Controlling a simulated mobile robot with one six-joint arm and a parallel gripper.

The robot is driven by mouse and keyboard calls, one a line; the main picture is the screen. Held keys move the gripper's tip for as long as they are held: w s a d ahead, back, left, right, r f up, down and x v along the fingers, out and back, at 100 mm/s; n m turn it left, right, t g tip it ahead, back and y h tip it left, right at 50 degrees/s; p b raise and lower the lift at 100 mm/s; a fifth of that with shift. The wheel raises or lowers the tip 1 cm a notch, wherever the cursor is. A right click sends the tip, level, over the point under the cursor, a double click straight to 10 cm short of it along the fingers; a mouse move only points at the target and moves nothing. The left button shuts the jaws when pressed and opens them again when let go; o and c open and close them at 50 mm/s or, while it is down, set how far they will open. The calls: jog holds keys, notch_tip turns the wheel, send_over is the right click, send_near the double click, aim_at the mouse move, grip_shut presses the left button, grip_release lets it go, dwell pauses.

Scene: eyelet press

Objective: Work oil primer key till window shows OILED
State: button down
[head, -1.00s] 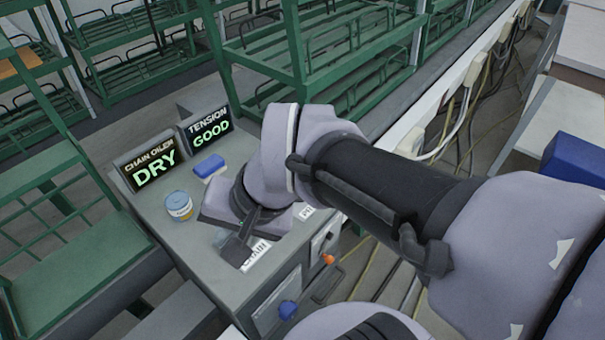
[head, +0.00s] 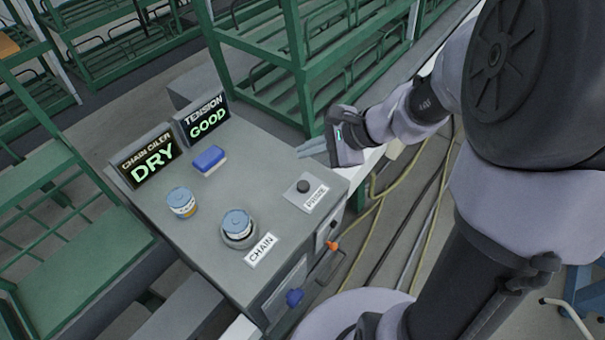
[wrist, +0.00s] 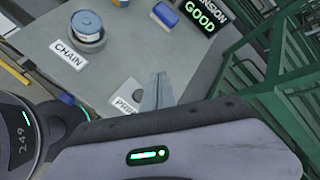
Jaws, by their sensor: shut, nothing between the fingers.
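The oil primer key is a black round knob (head: 303,186) on a light plate beside a label reading PRIME (head: 315,198), on the grey console top (head: 235,185). The chain oiler window (head: 148,160) reads DRY in green. My gripper (head: 300,150) is shut and empty, above the console's right edge, beyond and up from the key in the head view. In the wrist view the closed fingers (wrist: 158,88) point over the console next to the PRIME label (wrist: 125,105). The fingers partly cover the key's plate there.
The tension window (head: 207,122) reads GOOD. A blue-lidded can (head: 238,223) stands in a round seat by the CHAIN label (head: 261,249). A second can (head: 181,202) and a blue block (head: 209,159) stand behind it. A green rack (head: 310,70) rises close behind my gripper.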

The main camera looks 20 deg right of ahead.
aim_at(307, 186)
notch_tip(307, 186, down, 9)
jog(key=b, duration=0.7)
jog(key=shift+r, duration=0.1)
jog(key=shift+b, duration=0.35)
dwell(1.4)
jog(key=shift+f+b, duration=0.35)
jog(key=shift+f, duration=0.05)
jog(key=shift+f+b, duration=0.55)
jog(key=shift+b, duration=0.05)
dwell(0.5)
jog(key=shift+r, duration=0.15)
jog(key=shift+r+p, duration=0.75)
jog(key=shift+r, duration=0.05)
jog(key=shift+r, duration=0.15)
